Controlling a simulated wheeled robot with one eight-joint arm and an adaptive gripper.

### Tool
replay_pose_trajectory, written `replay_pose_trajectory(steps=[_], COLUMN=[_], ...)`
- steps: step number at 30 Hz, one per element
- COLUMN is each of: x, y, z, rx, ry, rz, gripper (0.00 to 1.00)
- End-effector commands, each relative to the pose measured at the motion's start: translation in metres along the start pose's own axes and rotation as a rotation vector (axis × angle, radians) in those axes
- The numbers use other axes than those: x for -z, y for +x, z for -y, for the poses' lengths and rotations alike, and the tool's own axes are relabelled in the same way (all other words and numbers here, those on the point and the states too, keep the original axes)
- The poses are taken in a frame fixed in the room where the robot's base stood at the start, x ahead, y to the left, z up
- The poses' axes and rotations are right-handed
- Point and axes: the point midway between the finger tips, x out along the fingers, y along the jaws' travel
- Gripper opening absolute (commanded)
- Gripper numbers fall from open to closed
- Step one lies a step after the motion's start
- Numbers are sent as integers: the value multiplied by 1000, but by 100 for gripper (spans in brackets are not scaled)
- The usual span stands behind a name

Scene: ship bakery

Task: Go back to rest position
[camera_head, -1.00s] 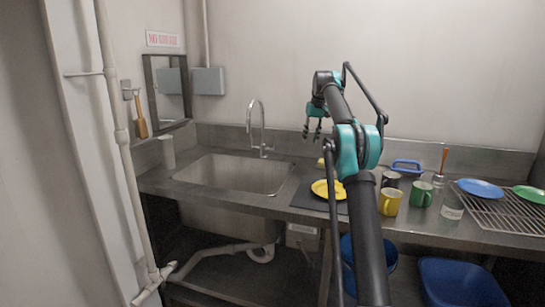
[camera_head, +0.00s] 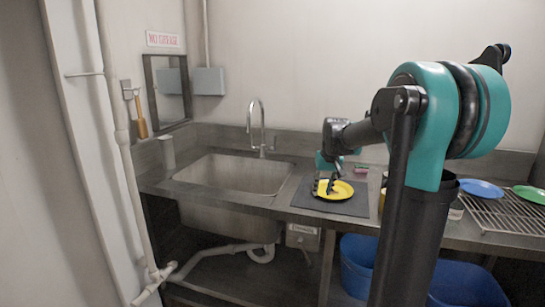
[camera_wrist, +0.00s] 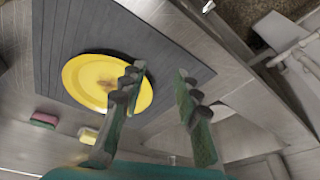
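My gripper (camera_head: 326,186) is open and empty, low by the left part of the yellow plate. The yellow plate (camera_head: 343,192) lies on a dark mat (camera_head: 352,208) to the right of the sink. In the wrist view the two fingers (camera_wrist: 160,92) stand apart with nothing between them. One finger covers part of the right side of the plate (camera_wrist: 88,83), which has a brown stain. I cannot tell whether that finger touches the plate.
The sink (camera_head: 232,174) with its tap (camera_head: 260,130) is to the left. A drying rack (camera_head: 500,212) with a blue plate (camera_head: 481,188) and a green plate (camera_head: 530,194) is to the right. A sponge (camera_wrist: 43,119) lies beside the mat. Blue bins (camera_head: 462,285) stand below.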

Motion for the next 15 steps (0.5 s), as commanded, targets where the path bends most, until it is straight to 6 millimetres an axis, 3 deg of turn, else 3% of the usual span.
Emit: replay_pose_trajectory(steps=[1,9,15], x=[-30,-184,-281], y=[6,46,74], z=[2,9,14], rx=[-5,-32,-45], ry=[7,49,75], rz=[-8,-53,-81], gripper=[32,32,32])
